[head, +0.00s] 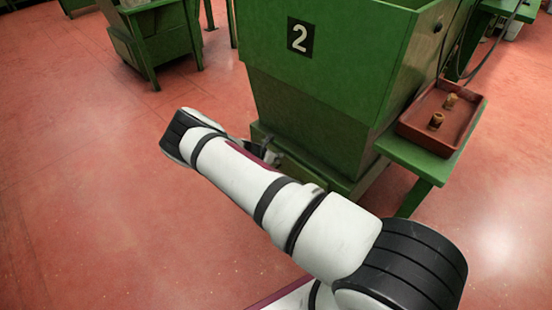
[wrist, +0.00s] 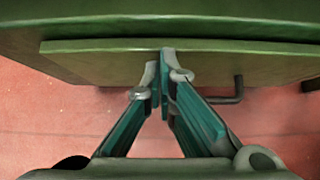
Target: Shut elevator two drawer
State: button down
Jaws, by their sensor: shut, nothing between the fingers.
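Elevator two is a green tapered hopper (head: 325,95) with a black plate (head: 300,37) bearing a white 2. In the wrist view a green panel (wrist: 100,62), which looks like its drawer front, spans the picture. A dark bent handle (wrist: 238,88) hangs right of the fingers. My gripper (wrist: 163,82) is shut and empty, its fingertips overlapping the panel's middle. I cannot tell whether they touch it. How far the drawer stands out is also unclear. In the head view my arm hides most of the gripper and the drawer at the elevator's base.
A green side stand (head: 418,165) right of the elevator carries a red-brown tray (head: 462,135) with two corks (head: 436,121). Another green machine (head: 150,38) stands at the back left. Dark cables hang at the upper right. The red floor (head: 80,200) at left is clear.

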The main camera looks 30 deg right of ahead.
jog(key=a+f+p+v, duration=0.2)
jog(key=p+v, duration=0.1)
jog(key=v, duration=1)
jog(key=shift+s, duration=0.25)
jog(key=shift+d, duration=0.1)
